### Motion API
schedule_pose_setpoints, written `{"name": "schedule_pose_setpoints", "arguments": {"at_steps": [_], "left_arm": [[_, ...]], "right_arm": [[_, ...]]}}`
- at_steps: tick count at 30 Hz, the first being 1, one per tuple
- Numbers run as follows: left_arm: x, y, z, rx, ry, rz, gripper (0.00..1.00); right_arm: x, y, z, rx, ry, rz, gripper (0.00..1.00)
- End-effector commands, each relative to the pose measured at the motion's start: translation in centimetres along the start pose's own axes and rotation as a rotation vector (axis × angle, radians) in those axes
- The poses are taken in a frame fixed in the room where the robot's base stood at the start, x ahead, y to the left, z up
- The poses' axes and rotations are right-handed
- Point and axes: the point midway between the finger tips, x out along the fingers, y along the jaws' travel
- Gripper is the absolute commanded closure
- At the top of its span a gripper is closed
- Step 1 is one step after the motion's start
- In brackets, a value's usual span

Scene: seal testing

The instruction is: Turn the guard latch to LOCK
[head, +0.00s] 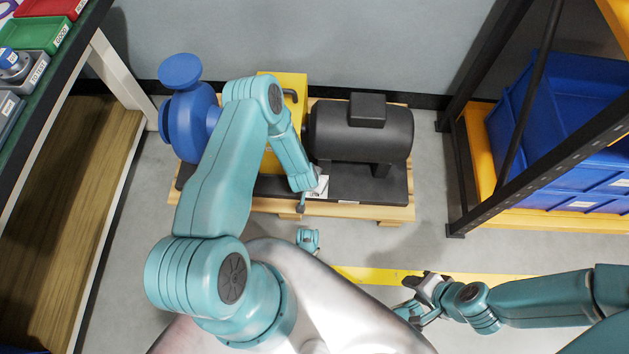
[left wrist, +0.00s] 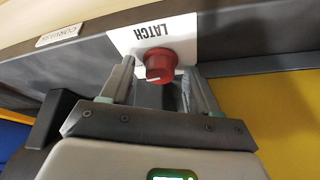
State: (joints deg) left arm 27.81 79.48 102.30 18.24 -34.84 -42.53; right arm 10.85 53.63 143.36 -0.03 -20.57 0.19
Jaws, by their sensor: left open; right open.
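The guard latch is a red round knob (left wrist: 160,64) on a white plate (left wrist: 125,40) marked LATCH, which reads upside down in the left wrist view. The LOCK marking cannot be made out. My left gripper (left wrist: 160,84) is open, its fingers on either side of the knob; contact cannot be told. In the head view the white plate (head: 321,185) shows at the front of the dark pump base (head: 370,184), and my left gripper (head: 302,203) partly hides that area. The yellow guard (head: 292,85) stands above. My right gripper (head: 420,290) is open and empty, well away.
A blue pump (head: 187,120) and a black motor (head: 360,133) stand on a wooden pallet (head: 385,212). A bench with bins (head: 38,35) is at left. A rack with blue crates (head: 570,120) is at right. Grey floor lies clear between pallet and rack.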

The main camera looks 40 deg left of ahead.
Motion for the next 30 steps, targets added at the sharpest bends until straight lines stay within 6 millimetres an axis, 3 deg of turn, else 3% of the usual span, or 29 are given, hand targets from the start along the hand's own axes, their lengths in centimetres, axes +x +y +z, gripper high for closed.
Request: {"name": "schedule_pose_setpoints", "arguments": {"at_steps": [2, 7, 20, 30], "left_arm": [[-0.03, 0.00, -0.01, 0.000, 0.000, 0.000, 0.40], [-0.04, -0.01, -0.02, 0.000, 0.000, 0.000, 0.95], [-0.06, 0.08, -0.07, -0.066, -0.002, -0.029, 0.95], [0.00, 0.37, -0.19, -0.312, -0.011, -0.130, 0.95]], "right_arm": [[-0.02, -0.01, -0.01, 0.000, 0.000, 0.000, 0.59], [-0.02, -0.01, 0.00, -0.001, 0.000, 0.000, 0.59], [-0.05, -0.04, 0.02, -0.001, -0.001, 0.000, 0.59], [-0.02, -0.03, 0.03, -0.001, -0.001, 0.000, 0.59]]}}
